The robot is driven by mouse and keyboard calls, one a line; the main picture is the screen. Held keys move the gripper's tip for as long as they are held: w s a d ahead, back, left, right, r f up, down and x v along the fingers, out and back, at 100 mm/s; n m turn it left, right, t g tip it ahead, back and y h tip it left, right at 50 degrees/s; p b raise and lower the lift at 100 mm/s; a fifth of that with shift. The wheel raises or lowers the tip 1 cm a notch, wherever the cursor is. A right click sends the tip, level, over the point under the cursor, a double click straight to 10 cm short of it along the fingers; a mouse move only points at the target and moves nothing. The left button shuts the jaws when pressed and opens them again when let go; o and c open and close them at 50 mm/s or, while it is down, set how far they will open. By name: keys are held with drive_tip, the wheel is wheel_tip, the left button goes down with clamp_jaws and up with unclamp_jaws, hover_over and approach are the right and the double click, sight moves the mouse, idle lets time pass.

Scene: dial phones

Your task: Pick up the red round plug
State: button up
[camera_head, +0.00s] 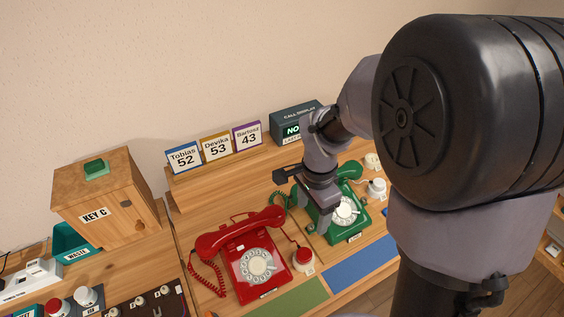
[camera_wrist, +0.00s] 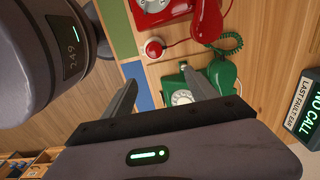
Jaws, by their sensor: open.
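Two red round pieces show in the head view. One red round piece (camera_head: 55,306) stands at the lower left beside a white round piece (camera_head: 87,296), cut by the frame's bottom. Another red round knob (camera_head: 303,256) sits on a small white base right of the red phone (camera_head: 240,245); it also shows in the wrist view (camera_wrist: 154,48). I cannot tell from shape alone which is the plug. My gripper (camera_wrist: 162,88) is open and empty, above the table near the green phone (camera_wrist: 190,90), apart from both red pieces. In the head view my arm partly covers the green phone.
A wooden KEY C box (camera_head: 105,200), a teal waste bin (camera_head: 72,243) and a white power strip (camera_head: 28,280) are at left. Name cards (camera_head: 215,147) and a call display (camera_head: 296,121) stand on the back shelf. Green and blue mats (camera_head: 360,262) lie in front of the phones.

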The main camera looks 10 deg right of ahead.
wheel_tip(320, 180, down, 2)
drive_tip(key=s+b, duration=0.1)
drive_tip(key=s, duration=0.1)
drive_tip(key=b, duration=0.4)
hover_over(304, 254)
drive_tip(key=f, duration=0.9)
drive_tip(key=shift+s+d+f, duration=0.1)
drive_tip(key=shift+d+f, duration=0.1)
drive_tip(key=shift+d, duration=0.1)
drive_tip(key=f+b, duration=0.1)
drive_tip(key=f, duration=0.1)
drive_tip(key=f+b, duration=0.1)
drive_tip(key=f, duration=0.1)
drive_tip(key=f+b, duration=0.1)
drive_tip(key=f, duration=0.1)
drive_tip(key=shift+a, duration=0.25)
drive_tip(key=shift+r, duration=0.1)
drive_tip(key=shift+c, duration=0.7)
drive_tip(key=c, duration=1.1)
drive_tip(key=shift+c, duration=0.2)
